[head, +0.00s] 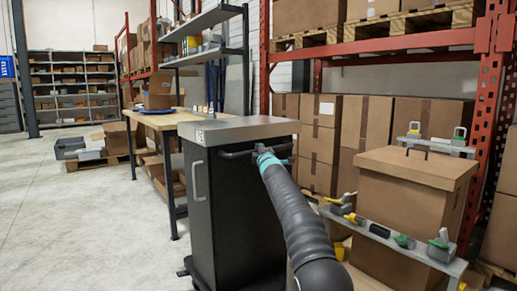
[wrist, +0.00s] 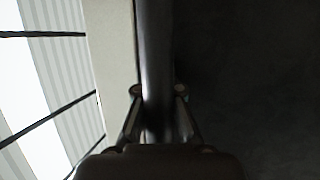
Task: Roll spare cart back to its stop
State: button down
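The cart (head: 232,205) is a tall dark cabinet with a light grey top (head: 240,130), standing upright on the floor in the middle of the head view. A pale vertical pull (head: 198,181) is on its left face. A dark bar handle (head: 238,154) runs along its upper right face. My gripper (head: 266,154) is at this bar, largely hidden by my arm. In the wrist view the bar (wrist: 155,50) passes between my two fingers (wrist: 159,91), which sit close against both its sides. The cart's stop cannot be made out.
A wooden workbench (head: 165,120) stands behind and left of the cart. To the right are a low grey shelf (head: 385,238) with small coloured items and a large cardboard box (head: 410,200). Red racking with boxes lies behind. The floor (head: 75,220) on the left is clear.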

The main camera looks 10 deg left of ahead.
jog(key=shift+w+a+f, duration=0.15)
jog(key=shift+a+f, duration=0.05)
jog(key=shift+f, duration=0.6)
jog(key=c, duration=1)
grip_release()
jog(key=shift+c, duration=0.2)
jog(key=shift+r, duration=0.15)
jog(key=shift+d+r, duration=0.15)
jog(key=shift+r, duration=0.05)
